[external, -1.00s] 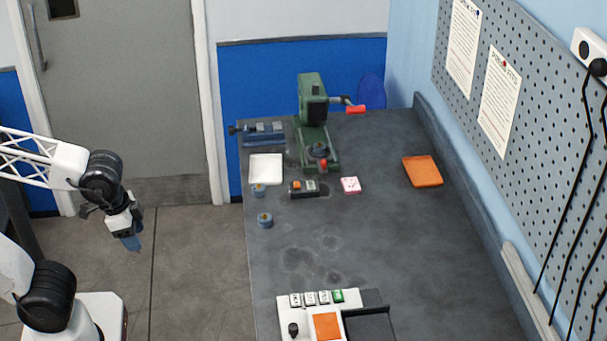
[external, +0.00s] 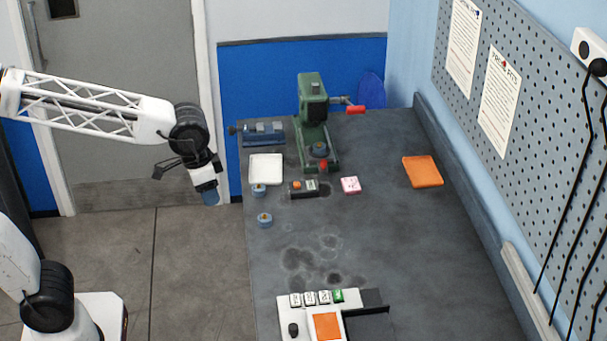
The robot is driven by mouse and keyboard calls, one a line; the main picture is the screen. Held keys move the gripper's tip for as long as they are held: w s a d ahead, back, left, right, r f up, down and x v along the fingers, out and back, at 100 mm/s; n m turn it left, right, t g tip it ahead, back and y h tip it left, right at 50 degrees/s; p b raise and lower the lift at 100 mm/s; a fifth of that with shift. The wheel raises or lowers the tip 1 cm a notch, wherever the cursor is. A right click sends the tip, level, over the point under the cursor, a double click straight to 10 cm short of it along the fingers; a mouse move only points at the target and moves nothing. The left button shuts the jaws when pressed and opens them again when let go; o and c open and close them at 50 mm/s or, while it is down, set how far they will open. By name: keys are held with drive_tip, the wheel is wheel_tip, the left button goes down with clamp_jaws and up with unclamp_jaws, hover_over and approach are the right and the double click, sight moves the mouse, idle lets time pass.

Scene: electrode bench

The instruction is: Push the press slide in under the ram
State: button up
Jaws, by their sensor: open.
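The green press (external: 312,105) stands at the far end of the bench, with a red-tipped lever (external: 355,108) on its right side. Its slide (external: 320,155) is at the foot of the press, with a dark round part on it and a red knob (external: 323,165) at its front end. How far the slide sits from the ram is too small to tell. My gripper (external: 211,198) is open and empty, pointing down in the air left of the bench's left edge, well apart from the press.
On the bench (external: 380,240) are a blue vise (external: 264,133), a white tray (external: 266,169), two blue round pieces (external: 264,220), a small dark box (external: 303,189), a pink block (external: 350,185) and an orange tray (external: 422,171). A white device (external: 285,312) stands at the front. The middle is clear.

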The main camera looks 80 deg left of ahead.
drive_tip(key=w+a+n, duration=0.1)
drive_tip(key=w+a, duration=0.6)
drive_tip(key=w, duration=0.3)
drive_tip(key=n+g, duration=0.2)
drive_tip(key=n, duration=0.3)
hover_over(324, 161)
drive_tip(key=f, duration=1.5)
drive_tip(key=shift+s+d, duration=0.15)
drive_tip(key=shift+d, duration=0.05)
drive_tip(key=shift+a+f, duration=0.2)
drive_tip(key=shift+a, duration=0.05)
drive_tip(key=shift+f, duration=3.85)
